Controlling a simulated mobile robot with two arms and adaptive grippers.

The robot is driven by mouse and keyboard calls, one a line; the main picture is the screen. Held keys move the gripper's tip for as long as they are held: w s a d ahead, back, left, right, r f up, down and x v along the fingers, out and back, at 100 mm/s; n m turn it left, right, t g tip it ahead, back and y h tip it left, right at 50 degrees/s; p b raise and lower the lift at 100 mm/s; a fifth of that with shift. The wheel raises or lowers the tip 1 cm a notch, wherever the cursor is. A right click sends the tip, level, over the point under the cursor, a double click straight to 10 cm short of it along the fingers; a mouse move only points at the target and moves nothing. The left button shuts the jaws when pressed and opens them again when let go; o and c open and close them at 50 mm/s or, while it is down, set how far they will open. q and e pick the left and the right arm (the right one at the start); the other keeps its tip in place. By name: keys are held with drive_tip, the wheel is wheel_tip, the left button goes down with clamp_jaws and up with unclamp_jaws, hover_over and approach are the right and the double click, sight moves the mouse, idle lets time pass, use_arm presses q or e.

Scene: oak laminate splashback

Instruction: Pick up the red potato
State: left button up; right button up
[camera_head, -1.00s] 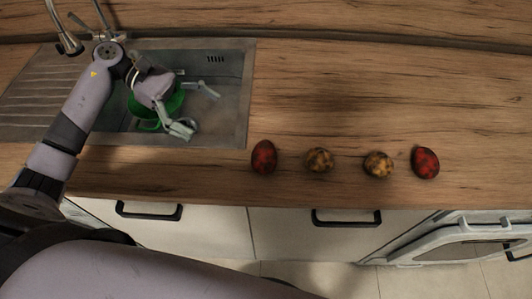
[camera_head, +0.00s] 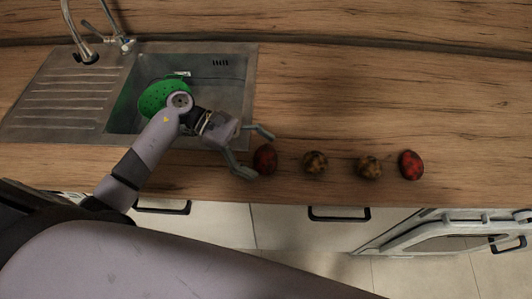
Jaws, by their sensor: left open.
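A dark red potato (camera_head: 265,159) lies on the wooden counter (camera_head: 330,190) near the sink's right front corner. A second red potato (camera_head: 411,165) lies at the right end of the row. My left gripper (camera_head: 262,154) is open, with its two fingers spread toward the left red potato. One finger is behind the potato and the other is at its front left; I cannot tell whether they touch it. My right gripper is not in view.
Two yellow-brown mottled potatoes (camera_head: 315,163) (camera_head: 369,167) lie between the red ones. A green colander (camera_head: 160,97) sits in the metal sink (camera_head: 245,75), partly hidden by my left arm. The faucet (camera_head: 86,52) stands at the back left. The counter behind the row is clear.

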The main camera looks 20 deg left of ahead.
use_arm(q)
drive_tip(key=shift+d+f, duration=0.15)
drive_tip(key=shift+d, duration=0.2)
drive_tip(key=shift+a, duration=0.1)
drive_tip(key=shift+c, duration=0.3)
drive_tip(key=c, duration=1.2)
